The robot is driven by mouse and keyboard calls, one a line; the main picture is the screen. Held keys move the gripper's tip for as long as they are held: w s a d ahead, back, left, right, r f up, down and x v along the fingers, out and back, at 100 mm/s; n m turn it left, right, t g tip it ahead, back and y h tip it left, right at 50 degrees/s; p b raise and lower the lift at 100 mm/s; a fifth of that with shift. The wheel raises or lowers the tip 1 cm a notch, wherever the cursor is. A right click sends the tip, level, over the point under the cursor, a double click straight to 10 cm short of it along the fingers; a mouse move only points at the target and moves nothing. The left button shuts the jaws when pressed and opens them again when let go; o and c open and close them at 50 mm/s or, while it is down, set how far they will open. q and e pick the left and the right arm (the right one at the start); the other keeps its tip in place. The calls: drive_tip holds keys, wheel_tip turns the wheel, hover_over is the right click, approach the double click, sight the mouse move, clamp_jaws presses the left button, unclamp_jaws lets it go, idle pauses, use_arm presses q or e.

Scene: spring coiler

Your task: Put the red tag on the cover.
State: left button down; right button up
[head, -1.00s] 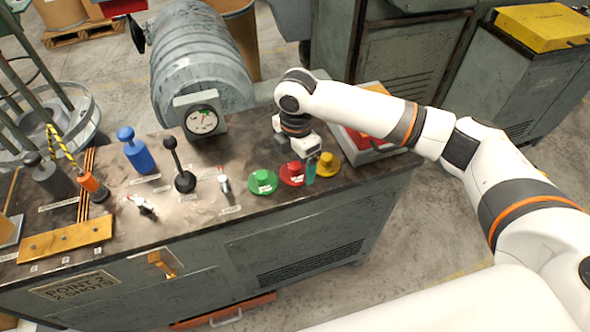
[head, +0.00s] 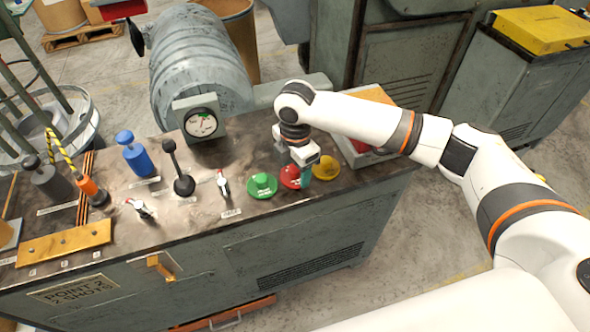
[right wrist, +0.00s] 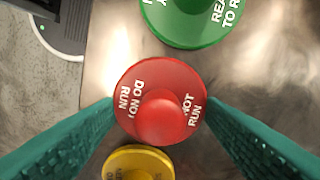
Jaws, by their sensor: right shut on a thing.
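The red tag (head: 289,177) is a round disc with a raised knob and white "DO NOT RUN" lettering. It is near the front right of the bench top, between the green and yellow tags. In the right wrist view the red tag (right wrist: 160,120) sits between the two teal fingers. My right gripper (right wrist: 160,105) is shut on it, pointing down; in the head view the gripper (head: 300,170) partly hides the tag. I cannot tell if the tag is clear of the bench. I cannot tell which part is the cover. My left gripper is not in view.
The green tag (head: 262,186) lies close on the left and the yellow tag (head: 325,169) close on the right. A black-knobbed lever (head: 182,184), a blue handle (head: 135,155) and a gauge (head: 201,123) stand further left. A large grey drum (head: 200,65) is behind.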

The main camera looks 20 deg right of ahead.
wheel_tip(320, 180, up, 9)
drive_tip(key=shift+f, duration=0.1)
wheel_tip(320, 180, up, 14)
drive_tip(key=p, duration=1.6)
drive_tip(key=shift+f, duration=0.2)
drive_tip(key=shift+d, duration=0.1)
